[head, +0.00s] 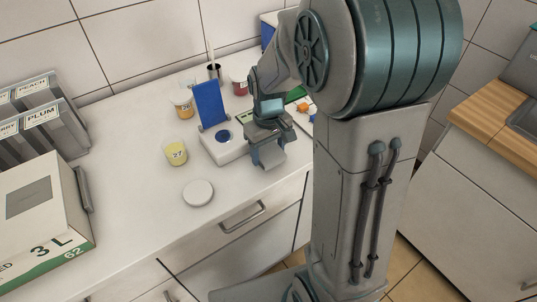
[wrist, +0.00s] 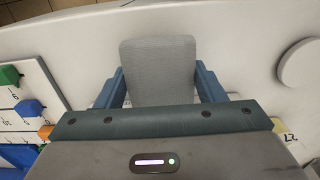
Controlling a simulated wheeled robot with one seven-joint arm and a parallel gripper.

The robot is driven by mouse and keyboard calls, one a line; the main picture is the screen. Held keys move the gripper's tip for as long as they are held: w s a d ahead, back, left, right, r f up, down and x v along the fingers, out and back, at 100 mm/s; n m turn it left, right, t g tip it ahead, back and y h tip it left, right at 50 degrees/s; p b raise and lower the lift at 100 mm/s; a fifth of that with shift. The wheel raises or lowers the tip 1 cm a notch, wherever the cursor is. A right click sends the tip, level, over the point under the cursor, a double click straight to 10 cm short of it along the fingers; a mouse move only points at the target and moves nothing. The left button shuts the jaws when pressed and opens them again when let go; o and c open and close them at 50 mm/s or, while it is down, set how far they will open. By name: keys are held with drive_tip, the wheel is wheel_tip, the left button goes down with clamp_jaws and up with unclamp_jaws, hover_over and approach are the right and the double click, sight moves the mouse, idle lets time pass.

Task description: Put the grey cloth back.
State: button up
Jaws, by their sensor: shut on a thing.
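The grey cloth (wrist: 158,62) is a flat, rounded-corner piece held between the two blue fingers of my gripper (wrist: 160,92) in the wrist view. In the head view the cloth (head: 271,156) shows at the fingertips of my gripper (head: 266,143), near the front edge of the white counter. The gripper is shut on the cloth. I cannot tell whether the cloth touches the counter. Part of the cloth is hidden by the gripper.
A white device with a blue upright panel (head: 210,104) stands just left of my gripper. A pale yellow cup (head: 175,153) and white disc (head: 198,193) lie further left. A carton (head: 42,215) and labelled bins (head: 42,125) fill the left end. Coloured blocks (wrist: 31,108) sit on a board.

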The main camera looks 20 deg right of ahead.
sight(268, 151)
drive_tip(key=shift+f, duration=1.25)
drive_tip(key=shift+f, duration=0.1)
drive_tip(key=shift+f, duration=0.15)
drive_tip(key=o, duration=1)
